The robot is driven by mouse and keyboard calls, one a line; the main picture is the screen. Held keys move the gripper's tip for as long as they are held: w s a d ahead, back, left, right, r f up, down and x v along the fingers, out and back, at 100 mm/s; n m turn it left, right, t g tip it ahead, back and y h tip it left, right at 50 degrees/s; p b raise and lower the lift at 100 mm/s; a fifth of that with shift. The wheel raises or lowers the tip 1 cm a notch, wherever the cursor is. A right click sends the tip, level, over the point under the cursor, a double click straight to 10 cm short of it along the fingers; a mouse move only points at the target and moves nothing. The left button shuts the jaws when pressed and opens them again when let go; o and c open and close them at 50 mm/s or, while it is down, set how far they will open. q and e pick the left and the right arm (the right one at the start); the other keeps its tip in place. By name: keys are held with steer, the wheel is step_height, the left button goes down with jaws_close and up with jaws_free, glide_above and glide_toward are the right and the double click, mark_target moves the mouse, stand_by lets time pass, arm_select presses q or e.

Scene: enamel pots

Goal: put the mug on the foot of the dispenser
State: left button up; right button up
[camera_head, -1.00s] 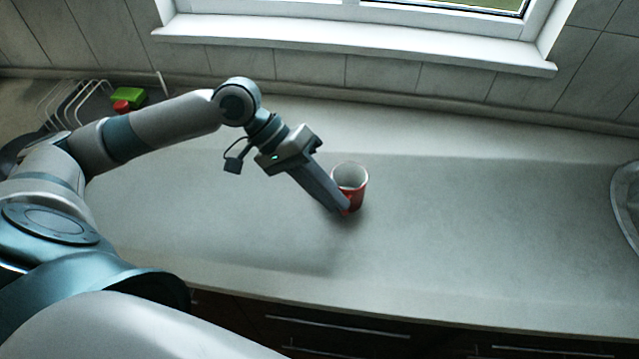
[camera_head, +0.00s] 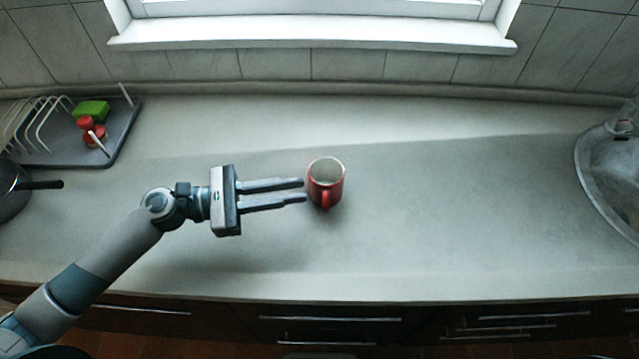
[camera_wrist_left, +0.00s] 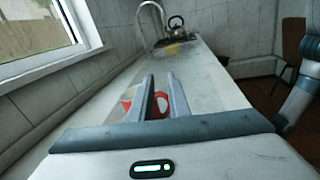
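The red mug (camera_head: 326,185) stands upright on the counter, with its pale inside showing and its handle toward the front edge. My left gripper (camera_head: 305,190) is open and empty. Its fingers point right, and the tips end just left of the mug, which is not between them in the head view. In the left wrist view the mug (camera_wrist_left: 127,103) shows partly behind the fingers of my left gripper (camera_wrist_left: 160,78). My right gripper is not in view. I cannot make out a dispenser in either view.
A dish rack (camera_head: 118,137) with a green sponge (camera_head: 92,110) and red items stands at the back left. A pan (camera_head: 12,190) is at the left edge. A sink (camera_head: 592,170) is at the right. A kettle (camera_wrist_left: 175,27) stands far back. The counter around the mug is mostly clear.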

arm_select(q)
step_height(320, 180, down, 8)
steer(key=shift+r+p, duration=0.15)
steer(key=shift+p, duration=0.4)
steer(key=shift+d, duration=0.3)
steer(key=shift+w+d, duration=0.1)
steer(key=shift+d, duration=0.25)
steer(key=shift+p, duration=0.3)
